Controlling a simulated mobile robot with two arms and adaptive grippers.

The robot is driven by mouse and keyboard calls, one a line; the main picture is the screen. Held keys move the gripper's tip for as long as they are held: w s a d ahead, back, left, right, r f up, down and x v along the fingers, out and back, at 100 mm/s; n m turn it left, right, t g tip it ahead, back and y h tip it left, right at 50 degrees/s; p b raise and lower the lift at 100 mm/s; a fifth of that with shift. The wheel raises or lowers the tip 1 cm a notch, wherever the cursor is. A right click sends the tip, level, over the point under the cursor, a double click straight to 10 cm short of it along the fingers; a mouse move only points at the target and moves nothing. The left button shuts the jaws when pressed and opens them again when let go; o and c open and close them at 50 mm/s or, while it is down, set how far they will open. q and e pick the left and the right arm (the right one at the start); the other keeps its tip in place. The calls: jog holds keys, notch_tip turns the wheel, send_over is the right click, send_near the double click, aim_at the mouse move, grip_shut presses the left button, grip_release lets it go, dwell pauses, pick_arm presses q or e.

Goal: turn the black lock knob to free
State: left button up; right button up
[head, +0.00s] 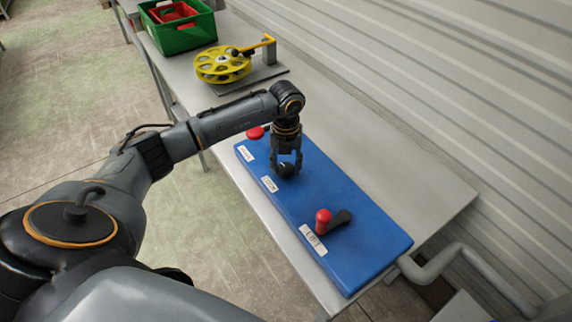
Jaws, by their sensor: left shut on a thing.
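The black lock knob (287,170) sits near the middle of the blue panel (350,225), behind a white label whose text is too small to read. My left gripper (286,165) points down over the knob and is shut on it. The fingers cover part of the knob, so its turn position cannot be told. My right gripper is not in view.
A red-knobbed lever (323,220) stands on the panel's near part. Another red knob (256,132) shows at its far end, partly behind my arm. A yellow reel (222,66) and a green crate (180,28) stand farther back on the grey table (420,180).

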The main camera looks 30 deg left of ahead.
aim_at(286, 167)
pick_arm(q)
jog(key=shift+n, duration=2.1)
jog(key=o, duration=1.1)
jog(key=shift+o, duration=0.2)
jog(key=shift+r, duration=0.1)
notch_tip(286, 167, up, 12)
